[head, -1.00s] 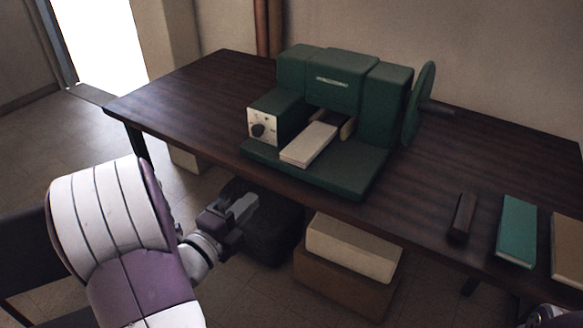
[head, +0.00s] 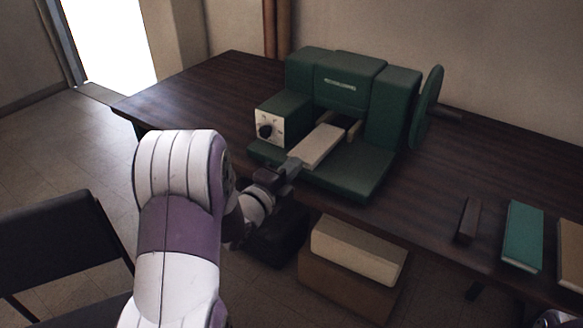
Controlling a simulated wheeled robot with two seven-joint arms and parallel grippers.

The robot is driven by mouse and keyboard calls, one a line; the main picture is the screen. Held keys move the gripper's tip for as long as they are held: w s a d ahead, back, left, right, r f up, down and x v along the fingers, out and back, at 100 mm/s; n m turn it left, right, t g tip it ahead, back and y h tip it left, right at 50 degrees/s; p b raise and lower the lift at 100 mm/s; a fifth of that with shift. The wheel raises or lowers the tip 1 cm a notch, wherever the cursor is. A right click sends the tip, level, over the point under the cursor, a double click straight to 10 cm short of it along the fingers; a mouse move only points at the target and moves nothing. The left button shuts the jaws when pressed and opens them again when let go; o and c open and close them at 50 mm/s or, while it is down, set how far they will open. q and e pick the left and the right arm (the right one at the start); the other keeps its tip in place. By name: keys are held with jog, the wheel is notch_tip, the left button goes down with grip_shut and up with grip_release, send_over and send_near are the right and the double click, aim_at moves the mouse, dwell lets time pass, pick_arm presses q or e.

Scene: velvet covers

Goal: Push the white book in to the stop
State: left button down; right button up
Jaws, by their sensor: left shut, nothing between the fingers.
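The white book (head: 318,146) lies flat on the bed of the green machine (head: 347,172), its far end reaching in under the machine's head between the side blocks. Its near end sticks out toward me. My left gripper (head: 293,167) is shut and empty, its fingertips at the near end of the white book. I cannot tell whether they touch it. The stop inside the machine is hidden. Of my right arm, only a small part shows at the bottom right corner; its gripper is not in view.
The machine has a dial panel (head: 271,129) at its left and a handwheel (head: 427,107) at its right. A dark block (head: 469,220), a teal book (head: 523,235) and a tan book (head: 571,254) lie on the table (head: 215,90) at right. Boxes (head: 357,250) stand below; a chair (head: 58,245) is at left.

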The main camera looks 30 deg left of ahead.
aim_at(313, 148)
pick_arm(q)
jog(key=w+b, duration=0.1)
jog(key=w, duration=0.2)
jog(key=shift+w+d+f+b, duration=0.15)
jog(key=shift+w+b, duration=0.05)
jog(key=shift+b, duration=0.2)
jog(key=shift+w, duration=0.2)
